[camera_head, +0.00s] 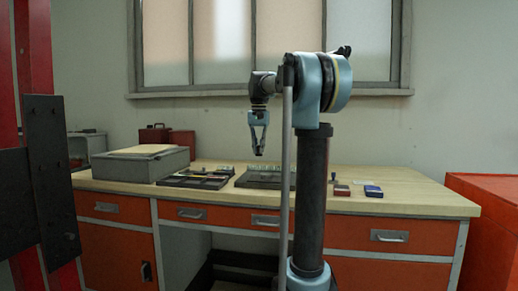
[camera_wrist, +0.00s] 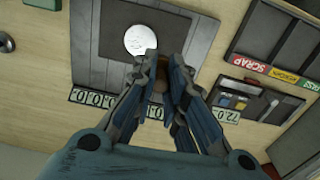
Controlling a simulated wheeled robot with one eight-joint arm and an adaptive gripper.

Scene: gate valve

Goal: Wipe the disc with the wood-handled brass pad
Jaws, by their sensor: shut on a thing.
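The disc (camera_wrist: 140,40) is round, pale and silvery. It lies on a dark grey plate (camera_wrist: 100,45) in the wrist view. My gripper (camera_wrist: 160,85) is shut on a small brown thing, which appears to be the wood handle of the pad (camera_wrist: 158,92). The fingers hide most of it, and I cannot make out its brass face. The fingertips are just beside the disc in the picture. In the head view my gripper (camera_head: 259,152) hangs pointing down above the bench, apart from the plate (camera_head: 262,180).
A tray with SCRAP labels (camera_wrist: 262,66) and a tray of small parts (camera_wrist: 245,100) lie to the right in the wrist view. A red-brown block (camera_head: 342,190) and a blue block (camera_head: 373,191) lie on the bench (camera_head: 420,198). A grey box (camera_head: 140,167) stands left.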

